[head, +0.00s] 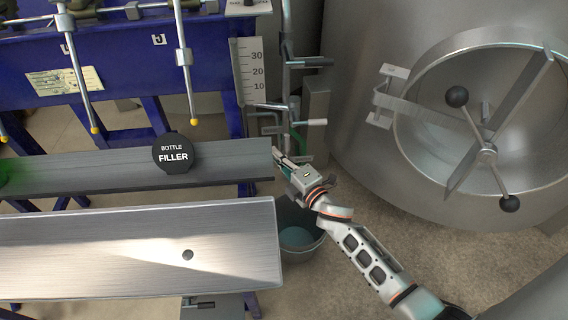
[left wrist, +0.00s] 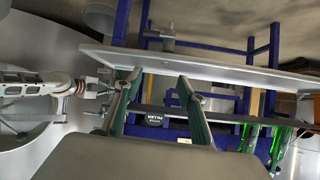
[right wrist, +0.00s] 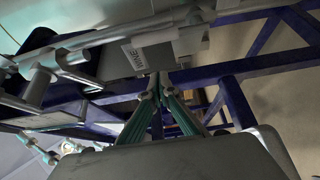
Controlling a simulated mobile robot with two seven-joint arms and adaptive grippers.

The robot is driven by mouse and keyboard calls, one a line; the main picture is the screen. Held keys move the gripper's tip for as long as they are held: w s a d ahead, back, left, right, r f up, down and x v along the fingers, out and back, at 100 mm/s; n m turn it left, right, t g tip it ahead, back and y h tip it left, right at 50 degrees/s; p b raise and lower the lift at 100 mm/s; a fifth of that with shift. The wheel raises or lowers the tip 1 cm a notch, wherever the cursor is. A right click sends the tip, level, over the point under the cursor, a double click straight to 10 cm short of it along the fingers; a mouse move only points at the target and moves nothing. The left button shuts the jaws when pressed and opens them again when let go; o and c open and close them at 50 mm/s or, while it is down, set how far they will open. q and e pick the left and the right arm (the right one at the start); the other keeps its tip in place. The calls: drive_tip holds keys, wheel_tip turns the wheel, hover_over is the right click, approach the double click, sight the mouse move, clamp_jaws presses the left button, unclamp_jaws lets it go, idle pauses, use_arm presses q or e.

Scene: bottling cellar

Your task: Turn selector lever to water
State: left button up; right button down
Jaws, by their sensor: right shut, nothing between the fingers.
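In the head view a pipe stand with valves and levers (head: 285,105) rises beside the blue filler frame. I cannot tell for certain which of its handles is the selector lever. My right gripper (head: 278,157) is near its lower part, at the right end of the grey rail. In the right wrist view its fingers (right wrist: 162,82) are closed together and empty, just below a plate marked WINE (right wrist: 140,58). A metal bar (right wrist: 110,35) crosses beside that plate. No water label is readable. My left gripper (left wrist: 158,78) is open and empty in the left wrist view, with the metal tray beyond it.
A bucket (head: 318,245) stands on the floor below my right gripper. A large steel tank (head: 350,60) with a round hatch is at the right. The metal tray (head: 120,240) and the grey rail (head: 90,172) with a BOTTLE FILLER sign (head: 174,153) lie at the left.

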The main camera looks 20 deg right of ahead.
sight(287, 145)
use_arm(q)
drive_tip(key=shift+w+d+r, duration=0.2)
drive_tip(key=shift+w+r, duration=0.2)
drive_tip(key=shift+r, duration=0.1)
use_arm(e)
drive_tip(key=d, duration=0.1)
drive_tip(key=w+d, duration=0.1)
drive_tip(key=d, duration=0.1)
drive_tip(key=shift+w+d, duration=0.3)
use_arm(q)
drive_tip(key=shift+s+f, duration=0.1)
drive_tip(key=shift+f, duration=0.05)
